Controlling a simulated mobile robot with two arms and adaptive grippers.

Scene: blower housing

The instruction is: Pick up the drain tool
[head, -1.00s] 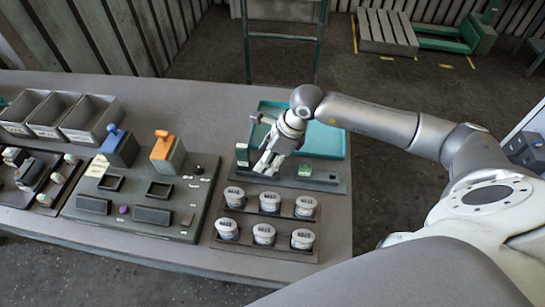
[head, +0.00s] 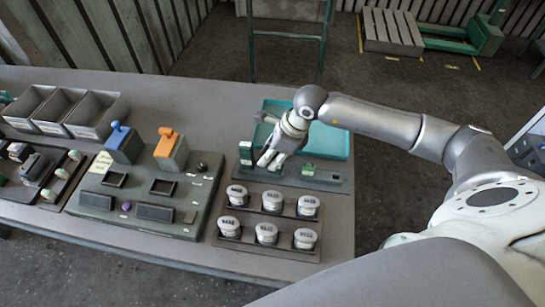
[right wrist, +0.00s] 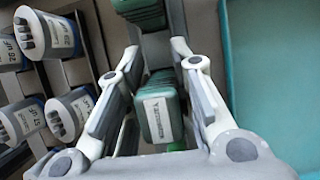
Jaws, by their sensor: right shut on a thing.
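The drain tool (right wrist: 158,108), a green block with a white label, is between the two fingers of my right gripper (right wrist: 158,62) in the right wrist view. The fingers are shut on it. The label is too blurred to read. In the head view my right gripper (head: 268,160) is low over a dark holder strip (head: 335,186), and its fingers hide the tool. Whether the tool still touches the holder cannot be told. My left gripper is not in view.
Another green block (head: 245,152) stands at the strip's left end; a small green part (head: 307,170) sits to the right. Labelled capacitors (head: 267,232) stand in racks in front. A teal tray (head: 330,142) lies behind. Switch panels and grey bins (head: 97,117) are at left.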

